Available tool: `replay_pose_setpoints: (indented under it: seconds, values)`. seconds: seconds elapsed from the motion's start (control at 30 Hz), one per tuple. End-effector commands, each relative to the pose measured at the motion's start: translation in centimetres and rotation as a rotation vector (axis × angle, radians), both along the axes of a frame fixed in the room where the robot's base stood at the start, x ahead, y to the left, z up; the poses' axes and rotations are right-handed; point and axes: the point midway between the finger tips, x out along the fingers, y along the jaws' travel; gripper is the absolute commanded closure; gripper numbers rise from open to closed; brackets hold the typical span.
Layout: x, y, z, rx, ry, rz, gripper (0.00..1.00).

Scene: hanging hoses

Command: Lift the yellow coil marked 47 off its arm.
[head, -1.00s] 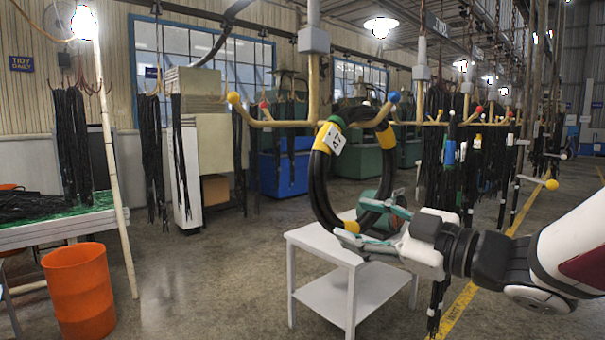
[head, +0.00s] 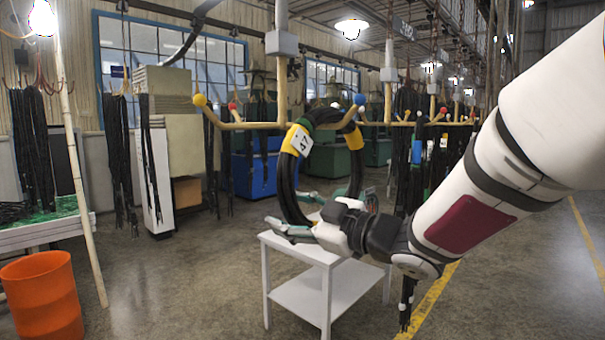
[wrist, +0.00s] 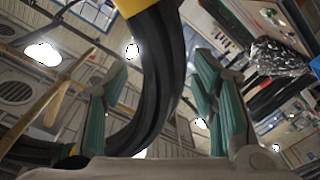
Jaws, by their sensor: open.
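The coil marked 47 is a thick black ring (head: 287,190) with yellow wraps and a white tag (head: 298,141). It hangs from a tan arm (head: 246,126) of the rack, near the blue ball end. My gripper (head: 322,212) is at the coil's lower part, with its teal fingers spread to either side. In the wrist view the black hose bundle (wrist: 160,75) passes between the two open fingers, with a yellow wrap (wrist: 130,6) at the top. Gaps show beside the fingers, so I see no grip. My gripper hides the coil's bottom in the head view.
A white two-level table (head: 328,262) stands just below the coil and my gripper. An orange bin (head: 43,297) is at the lower left. Other black hoses (head: 414,150) hang on racks at the right. The floor at the left centre is clear.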

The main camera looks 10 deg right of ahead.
Motion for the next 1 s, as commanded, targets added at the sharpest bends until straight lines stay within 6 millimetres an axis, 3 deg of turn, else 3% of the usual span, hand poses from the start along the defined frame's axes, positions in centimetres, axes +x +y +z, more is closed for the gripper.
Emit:
replay_pose_setpoints:
  seconds: [0.03, 0.27, 0.67, 1.0]
  values:
    - [0.0, 0.0, 0.0, 0.0, 0.0, 0.0, 0.47]
    - [0.0, 0.0, 0.0, 0.0, 0.0, 0.0, 0.99]
    - [0.0, 0.0, 0.6, -0.001, -0.007, 0.001, 1.0]
    - [-0.1, 0.0, 6.2, -0.002, -0.011, 0.002, 1.0]
